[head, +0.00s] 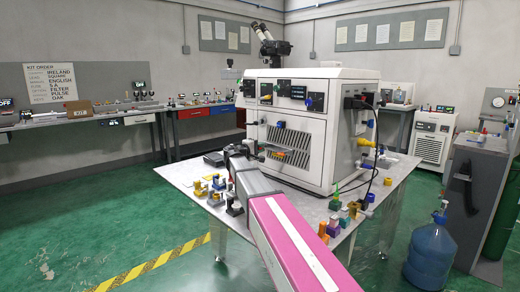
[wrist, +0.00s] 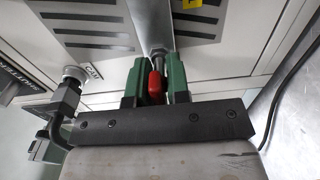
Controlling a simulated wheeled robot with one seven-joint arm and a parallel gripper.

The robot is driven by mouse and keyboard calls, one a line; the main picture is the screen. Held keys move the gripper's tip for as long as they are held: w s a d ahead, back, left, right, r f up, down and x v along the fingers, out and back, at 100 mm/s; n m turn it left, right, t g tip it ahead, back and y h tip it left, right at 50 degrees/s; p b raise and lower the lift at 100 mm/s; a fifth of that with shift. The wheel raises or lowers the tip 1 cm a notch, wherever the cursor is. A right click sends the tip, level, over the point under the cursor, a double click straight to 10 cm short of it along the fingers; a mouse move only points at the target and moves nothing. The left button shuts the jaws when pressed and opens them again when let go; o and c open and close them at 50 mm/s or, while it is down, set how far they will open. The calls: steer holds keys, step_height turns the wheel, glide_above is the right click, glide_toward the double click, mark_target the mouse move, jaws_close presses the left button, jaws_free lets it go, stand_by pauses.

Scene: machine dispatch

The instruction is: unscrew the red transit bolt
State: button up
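The red transit bolt (wrist: 156,86) shows in the middle of the wrist view, its red head between the two green fingers of my gripper (wrist: 157,76). A grey shank or fitting (wrist: 158,55) lies beyond it at the white machine's face. The fingers are close together on both sides of the bolt and appear shut on it; a thin dark strip shows beside the right finger. In the head view my gripper (head: 246,150) is at the lower left of the white machine (head: 310,135), and the bolt cannot be made out there.
The machine stands on a metal table (head: 376,205) with several small coloured pieces along its front edges. In the wrist view a grey knob (wrist: 75,76) sits left of my gripper, and a black cable (wrist: 287,85) runs at right. A blue water bottle (head: 430,255) stands on the floor.

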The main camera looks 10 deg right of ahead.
steer(key=o, duration=0.4)
steer(key=shift+v, duration=2)
